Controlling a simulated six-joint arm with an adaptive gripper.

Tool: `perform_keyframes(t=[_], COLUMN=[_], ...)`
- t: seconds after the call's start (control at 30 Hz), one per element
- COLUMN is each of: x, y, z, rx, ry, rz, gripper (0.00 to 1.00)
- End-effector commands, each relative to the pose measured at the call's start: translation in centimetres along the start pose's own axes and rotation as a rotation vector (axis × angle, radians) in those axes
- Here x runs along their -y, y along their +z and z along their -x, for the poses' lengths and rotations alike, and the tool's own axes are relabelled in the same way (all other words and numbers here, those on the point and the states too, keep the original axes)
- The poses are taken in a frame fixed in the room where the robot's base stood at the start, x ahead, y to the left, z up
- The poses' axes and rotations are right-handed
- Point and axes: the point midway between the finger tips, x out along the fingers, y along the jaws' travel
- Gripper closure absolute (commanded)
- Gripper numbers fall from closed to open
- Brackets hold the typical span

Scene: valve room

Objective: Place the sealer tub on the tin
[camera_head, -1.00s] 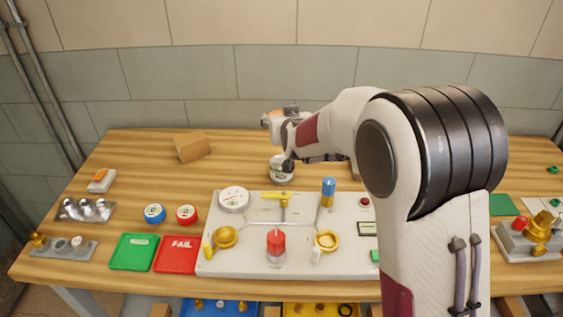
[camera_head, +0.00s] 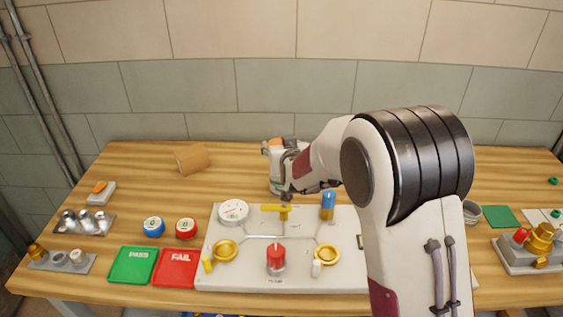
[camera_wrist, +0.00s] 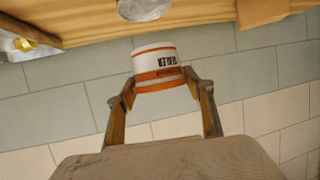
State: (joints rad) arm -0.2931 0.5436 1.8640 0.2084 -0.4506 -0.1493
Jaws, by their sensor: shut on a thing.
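The sealer tub (camera_wrist: 157,66) is white with orange bands and dark lettering. In the wrist view it sits between the two fingers of my gripper (camera_wrist: 162,84), which is shut on it. The lettering and the table edge appear upside down there, so the tub looks upright in the room. The tin shows a round silver top (camera_wrist: 143,8) at the upper edge of the wrist view, apart from the tub in the picture. In the head view my gripper hides most of the tin (camera_head: 274,187) and most of the tub; only a sliver of the tin shows below it.
A brown block (camera_head: 192,159) stands on the table left of my gripper. A white valve panel (camera_head: 250,277) with gauge, yellow handle and blue-topped post lies in front of the tin. Green (camera_head: 133,266) and red (camera_head: 176,269) trays lie front left. Bare wood surrounds the block.

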Motion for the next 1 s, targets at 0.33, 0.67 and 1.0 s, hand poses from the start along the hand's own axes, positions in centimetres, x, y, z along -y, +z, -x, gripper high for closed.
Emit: perform_keyframes(t=[0.33,0.67,1.0], x=[0.0,0.0,0.0], y=[1.2,2.1,4.6], z=[-0.5,-0.9,-2.0], rx=[-0.002,0.0,-0.002], ry=[0.0,0.0,0.0], rz=[0.001,0.001,0.001], gripper=[0.75,0.75,0.75])
